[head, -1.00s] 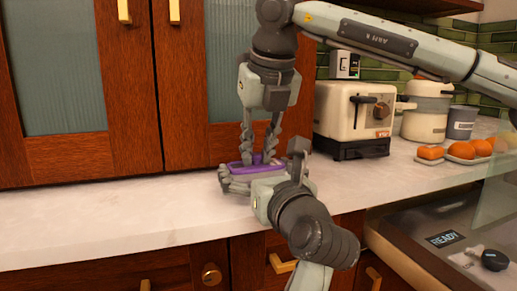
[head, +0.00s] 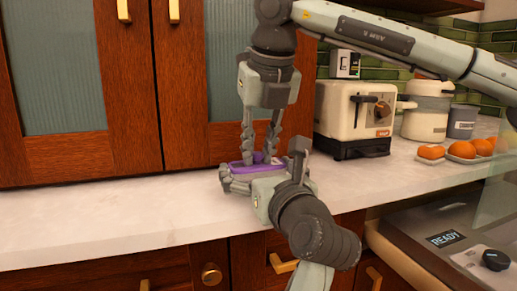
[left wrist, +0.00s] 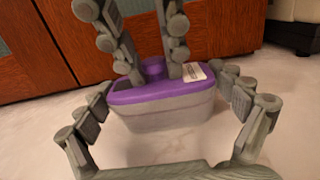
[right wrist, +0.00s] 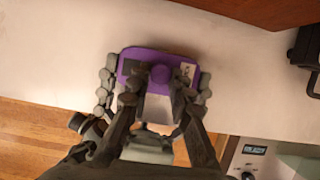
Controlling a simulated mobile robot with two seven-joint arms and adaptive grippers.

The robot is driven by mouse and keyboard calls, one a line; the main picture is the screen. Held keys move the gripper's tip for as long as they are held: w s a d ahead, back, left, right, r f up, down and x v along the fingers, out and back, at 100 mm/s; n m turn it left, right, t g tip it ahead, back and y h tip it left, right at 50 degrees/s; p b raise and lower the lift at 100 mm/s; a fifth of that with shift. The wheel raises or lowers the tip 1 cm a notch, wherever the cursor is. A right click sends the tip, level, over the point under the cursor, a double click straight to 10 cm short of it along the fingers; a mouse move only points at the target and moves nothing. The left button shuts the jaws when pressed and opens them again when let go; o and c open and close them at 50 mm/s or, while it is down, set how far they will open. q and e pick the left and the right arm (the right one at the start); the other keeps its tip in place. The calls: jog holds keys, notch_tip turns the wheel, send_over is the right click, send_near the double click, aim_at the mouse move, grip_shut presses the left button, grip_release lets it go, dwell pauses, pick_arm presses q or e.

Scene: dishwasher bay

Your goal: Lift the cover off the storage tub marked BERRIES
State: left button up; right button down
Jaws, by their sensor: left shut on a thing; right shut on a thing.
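The storage tub (left wrist: 165,116) is a small pale grey box on the white counter. Its purple cover (left wrist: 140,95) sits flush on the rim, with a round purple knob (left wrist: 153,70) in the middle and a white label (left wrist: 195,71) whose text I cannot read. My left gripper (head: 263,172) comes from the front, its fingers closed on both sides of the tub. My right gripper (head: 259,157) points straight down from above, its fingers shut on the knob; this also shows in the right wrist view (right wrist: 160,80). My left gripper hides part of the tub in the head view.
A cream toaster (head: 352,115), a lidded pot (head: 428,112), a grey cup (head: 462,122) and oranges (head: 432,152) stand to the right. Wooden cabinet doors (head: 130,90) rise close behind the tub. The counter to the left (head: 100,220) is clear.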

aim_at(259, 154)
pick_arm(q)
jog(key=shift+a, duration=0.1)
pick_arm(e)
jog(key=shift+s, duration=0.1)
jog(key=shift+r, duration=1.15)
jog(key=shift+r, duration=2.05)
pick_arm(q)
jog(key=o, duration=1.3)
jog(key=shift+o, duration=0.2)
